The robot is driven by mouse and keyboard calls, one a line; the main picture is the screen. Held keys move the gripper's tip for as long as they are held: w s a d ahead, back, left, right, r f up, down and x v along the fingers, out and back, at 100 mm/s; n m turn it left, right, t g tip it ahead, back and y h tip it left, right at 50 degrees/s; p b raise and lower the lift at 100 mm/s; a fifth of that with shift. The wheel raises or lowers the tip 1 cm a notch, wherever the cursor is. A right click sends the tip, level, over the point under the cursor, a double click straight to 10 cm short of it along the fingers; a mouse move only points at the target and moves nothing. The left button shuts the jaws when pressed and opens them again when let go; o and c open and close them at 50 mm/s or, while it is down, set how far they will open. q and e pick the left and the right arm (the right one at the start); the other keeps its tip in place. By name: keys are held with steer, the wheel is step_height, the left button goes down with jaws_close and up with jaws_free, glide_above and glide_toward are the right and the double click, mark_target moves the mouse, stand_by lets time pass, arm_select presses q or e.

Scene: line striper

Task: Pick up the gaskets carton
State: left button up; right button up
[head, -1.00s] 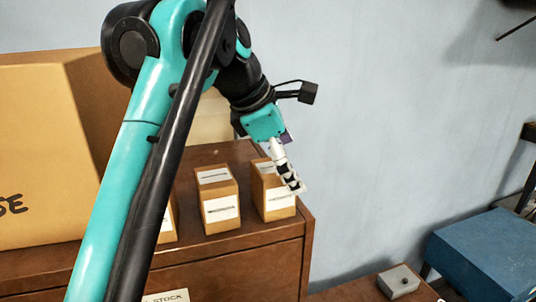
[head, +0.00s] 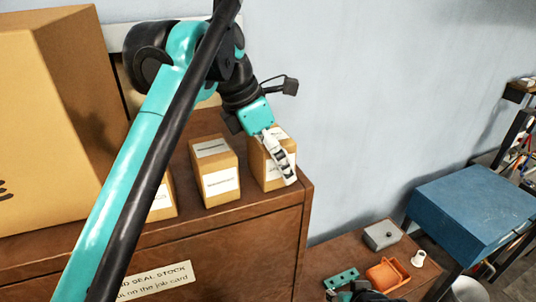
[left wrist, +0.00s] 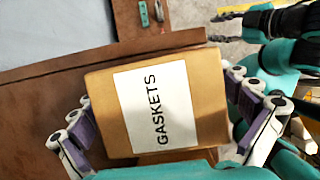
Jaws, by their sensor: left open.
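The gaskets carton (left wrist: 206,100) is a small brown box with a white label reading GASKETS. In the head view this carton (head: 259,173) stands at the right end of the wooden cabinet top, partly hidden by my left gripper (head: 281,162). In the left wrist view my left gripper (left wrist: 165,128) is open, with one finger on each side of the carton. I cannot tell whether the fingers touch it. My right gripper (left wrist: 226,28) shows at the top right of the left wrist view, its fingers apart and empty.
Another labelled carton (head: 215,172) stands just left, and one more (head: 163,200) is partly behind my arm. A large cardboard box (head: 50,120) fills the cabinet's left. A lower table holds a grey box (head: 382,235), an orange tray (head: 388,274) and a teal strip (head: 342,278).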

arm_select(q)
steer(key=shift+d+f, duration=0.1)
steer(key=shift+d, duration=0.3)
steer(key=shift+c, duration=0.6)
steer(key=c, duration=1.2)
